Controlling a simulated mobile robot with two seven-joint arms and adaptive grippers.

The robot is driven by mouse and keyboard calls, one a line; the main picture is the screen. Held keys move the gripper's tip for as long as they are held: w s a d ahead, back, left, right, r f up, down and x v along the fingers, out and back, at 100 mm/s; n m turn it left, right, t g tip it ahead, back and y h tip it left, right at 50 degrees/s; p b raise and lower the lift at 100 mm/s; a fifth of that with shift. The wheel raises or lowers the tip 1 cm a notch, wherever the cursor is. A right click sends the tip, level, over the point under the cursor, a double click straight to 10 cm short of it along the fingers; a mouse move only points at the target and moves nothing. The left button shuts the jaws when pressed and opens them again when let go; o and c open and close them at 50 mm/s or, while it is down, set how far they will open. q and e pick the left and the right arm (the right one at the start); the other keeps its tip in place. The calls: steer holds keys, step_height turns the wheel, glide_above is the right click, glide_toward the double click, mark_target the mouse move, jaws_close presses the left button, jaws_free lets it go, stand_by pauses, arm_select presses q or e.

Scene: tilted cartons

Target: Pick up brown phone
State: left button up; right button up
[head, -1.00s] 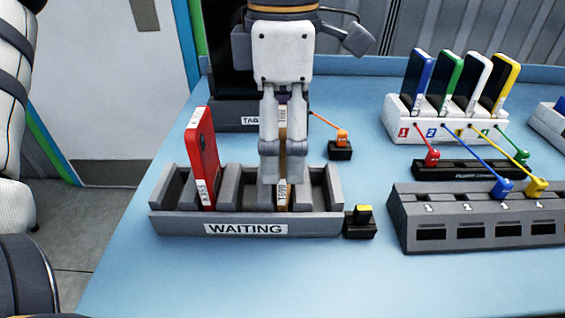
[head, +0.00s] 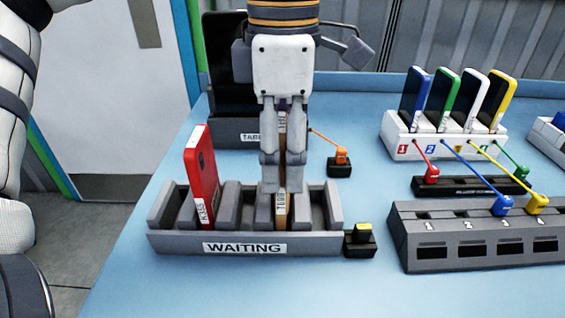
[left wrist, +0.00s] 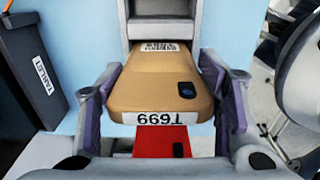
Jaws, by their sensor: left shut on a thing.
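The brown phone (head: 281,212) stands in a slot of the grey WAITING rack (head: 190,243), right of the red phone. My left gripper (head: 283,178) comes down from above and is shut on the brown phone, with a finger on each side. The fingers hide much of it in the head view. In the left wrist view the brown phone (left wrist: 160,80) lies between the fingers of my left gripper (left wrist: 165,100), with a T699 label on its near end. I cannot tell whether its lower end touches the slot floor. My right gripper is not in view.
The red phone (head: 201,175) leans in the rack's left part. A tablet (head: 230,75) stands behind. An orange plug (head: 341,156) and a black block with a yellow top (head: 361,240) are at right. Several phones stand in a white dock (head: 400,148) beyond cabled plugs.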

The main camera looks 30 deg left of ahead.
arm_select(q)
steer(key=s+d+r, duration=0.9)
steer(key=d+r, duration=0.1)
steer(key=r, duration=0.1)
steer(key=shift+s+d+r, duration=0.15)
steer(key=shift+s+r, duration=0.05)
steer(key=shift+s, duration=0.2)
steer(key=shift+r, duration=0.35)
steer(key=shift+r, duration=0.3)
steer(key=shift+r, duration=0.15)
steer(key=shift+r, duration=2.4)
